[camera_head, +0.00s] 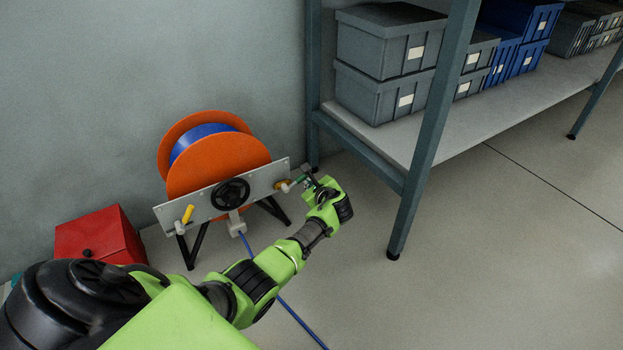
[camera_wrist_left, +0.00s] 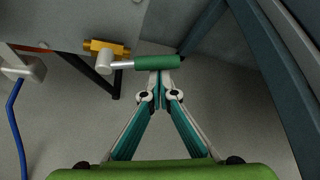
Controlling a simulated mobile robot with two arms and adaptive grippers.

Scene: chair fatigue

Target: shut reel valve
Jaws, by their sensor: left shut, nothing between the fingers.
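The reel is an orange-flanged drum (camera_head: 220,163) with blue hose wound on it, behind a grey metal plate (camera_head: 262,182). The reel valve has a brass body (camera_wrist_left: 120,48) at the plate's right end, also seen in the head view (camera_head: 283,186). Its lever has a grey stem and a green grip (camera_wrist_left: 157,62) that points right, away from the plate. My left gripper (camera_wrist_left: 161,76) is shut and empty, its fingertips right at the green grip. I cannot tell whether they touch it. In the head view my left gripper (camera_head: 306,179) is small beside the valve.
A black handwheel (camera_head: 230,194) and a yellow handle (camera_head: 187,214) are on the plate. A blue hose (camera_head: 290,308) runs along the floor. A red box (camera_head: 98,238) stands left. A shelf rack (camera_head: 427,140) with grey and blue bins stands right. The floor between is mostly clear.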

